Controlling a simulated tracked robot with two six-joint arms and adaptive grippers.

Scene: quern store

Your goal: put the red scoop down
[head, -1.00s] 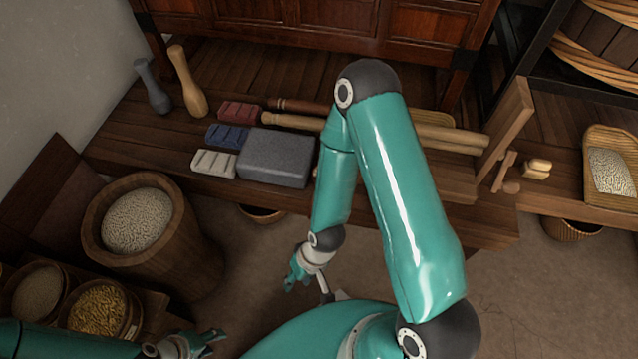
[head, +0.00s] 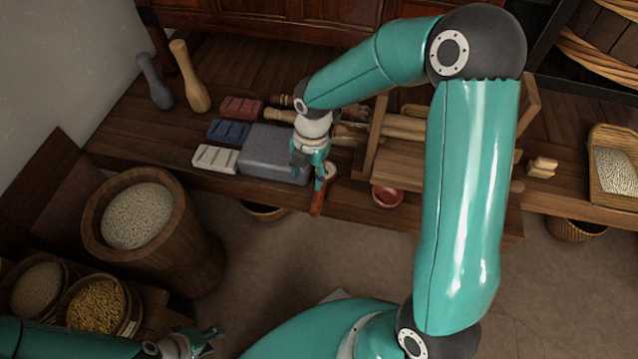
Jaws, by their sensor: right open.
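The red scoop (head: 318,200) shows in the head view as a narrow red-brown piece at the front edge of the wooden bench, just right of the grey stone block. Its lower end reaches past the bench edge. My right gripper (head: 311,176) is open, pointing down right at the scoop, with its fingers close to the scoop's upper part. I cannot tell whether they touch it, and part of the scoop is hidden. My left gripper (head: 208,342) is low at the left, far from the scoop, with its fingers apart and nothing visible between them.
The grey stone block (head: 272,153) stands left of the scoop, and a small red bowl (head: 387,196) to its right. Red, blue and white ridged blocks (head: 215,159) lie further left. Wooden rods and a frame fill the bench behind. Open floor lies in front.

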